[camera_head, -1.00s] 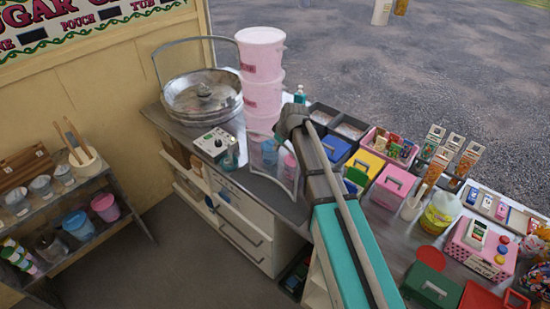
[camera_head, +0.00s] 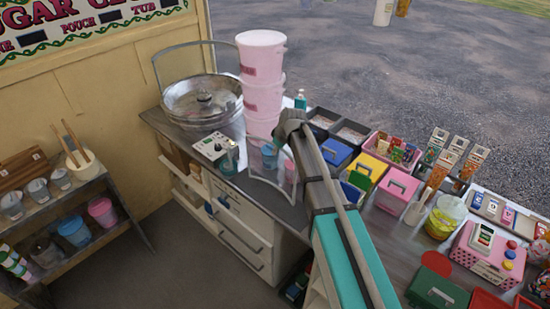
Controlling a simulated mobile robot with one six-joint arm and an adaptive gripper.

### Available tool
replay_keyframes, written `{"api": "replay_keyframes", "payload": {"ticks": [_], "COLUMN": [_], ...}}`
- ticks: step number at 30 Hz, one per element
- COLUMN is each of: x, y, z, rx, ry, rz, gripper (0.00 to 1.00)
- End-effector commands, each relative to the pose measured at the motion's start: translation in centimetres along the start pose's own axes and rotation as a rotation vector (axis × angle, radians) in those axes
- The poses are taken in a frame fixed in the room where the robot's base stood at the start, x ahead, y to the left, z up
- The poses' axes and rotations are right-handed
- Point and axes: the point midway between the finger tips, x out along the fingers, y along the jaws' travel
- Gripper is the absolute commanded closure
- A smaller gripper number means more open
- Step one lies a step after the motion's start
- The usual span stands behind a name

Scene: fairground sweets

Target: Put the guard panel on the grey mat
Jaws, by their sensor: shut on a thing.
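The guard panel (camera_head: 258,187) is a clear sheet with pale edges and a curved lower rim. It stands roughly upright at the front edge of the counter, just below and left of my arm's end. My gripper (camera_head: 282,139) is at the panel's upper right, shut on it; the fingertips are small and partly hidden by my wrist. I cannot tell whether the panel's lower edge touches the counter. Blue and pink cups show through it. I cannot make out the grey mat apart from the grey counter top.
A stack of pink tubs (camera_head: 262,60) stands close behind the panel. A metal floss pan (camera_head: 178,107) and a control box (camera_head: 212,147) are to its left. Coloured boxes, including a yellow one (camera_head: 366,165), crowd the counter at right. A shelf (camera_head: 95,195) stands at far left.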

Motion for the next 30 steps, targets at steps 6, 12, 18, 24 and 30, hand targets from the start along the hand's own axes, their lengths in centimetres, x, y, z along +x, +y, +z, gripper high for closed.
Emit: {"api": "replay_keyframes", "payload": {"ticks": [6, 12, 18, 24, 30], "x": [2.1, 3.1, 3.3, 3.2, 3.6], "y": [0.2, 0.2, 0.2, 0.2, 0.2], "z": [0.6, 1.1, 1.1, 1.1, 1.3], "rx": [0.001, 0.001, 0.001, 0.002, 0.002], "ry": [0.000, 0.001, 0.001, 0.000, 0.001], "rz": [0.000, 0.000, 0.000, 0.001, 0.001], "gripper": [1.00, 1.00, 1.00, 1.00, 1.00]}}
